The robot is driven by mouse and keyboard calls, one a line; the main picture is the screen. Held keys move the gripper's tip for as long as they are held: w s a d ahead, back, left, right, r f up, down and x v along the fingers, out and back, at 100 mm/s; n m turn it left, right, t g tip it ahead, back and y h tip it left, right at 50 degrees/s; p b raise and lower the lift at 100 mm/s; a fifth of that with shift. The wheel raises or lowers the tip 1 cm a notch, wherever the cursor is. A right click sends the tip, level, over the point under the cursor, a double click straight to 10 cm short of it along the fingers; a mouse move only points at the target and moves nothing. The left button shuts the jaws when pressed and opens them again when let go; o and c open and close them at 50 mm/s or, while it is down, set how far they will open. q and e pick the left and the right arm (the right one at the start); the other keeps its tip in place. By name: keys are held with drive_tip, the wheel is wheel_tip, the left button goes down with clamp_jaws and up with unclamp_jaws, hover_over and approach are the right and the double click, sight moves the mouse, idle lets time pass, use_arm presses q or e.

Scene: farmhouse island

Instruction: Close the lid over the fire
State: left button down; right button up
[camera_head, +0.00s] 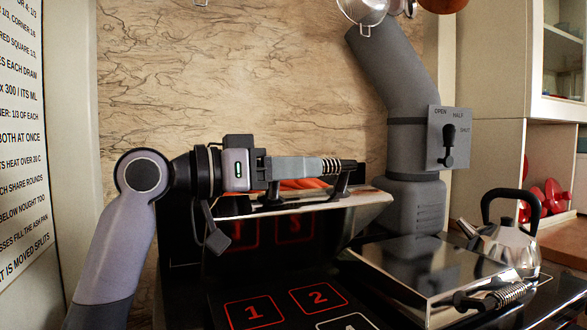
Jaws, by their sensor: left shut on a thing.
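The lid (374,208) is polished steel and stands raised and tilted over the left part of the range. Its dark inner face shows red marks that look like reflections. My left gripper (266,169) is shut on the left end of the lid's handle (305,167), a grey bar with a coil near its right end. Below the lid is a black hotplate (283,308) with red and white numbered squares. No open flame is clear; an orange patch shows behind the handle. My right gripper is out of view.
A second steel lid (420,262) lies flat at the right, its coil handle (495,296) at the front. A kettle (507,245) stands beyond it. A thick grey flue (403,95) with a lever plate (436,125) rises behind. Pans hang at the top.

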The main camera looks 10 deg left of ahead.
sight(246, 209)
use_arm(q)
drive_tip(key=c, duration=0.9)
unclamp_jaws()
drive_tip(key=shift+s+d+r, duration=0.15)
drive_tip(key=shift+s+r, duration=0.05)
drive_tip(key=shift+f, duration=0.1)
drive_tip(key=shift+s+a, duration=0.1)
drive_tip(key=shift+a, duration=0.25)
drive_tip(key=v, duration=0.6)
drive_tip(key=shift+s+a+b, duration=0.15)
drive_tip(key=shift+s+b, duration=0.05)
drive_tip(key=shift+b, duration=0.1)
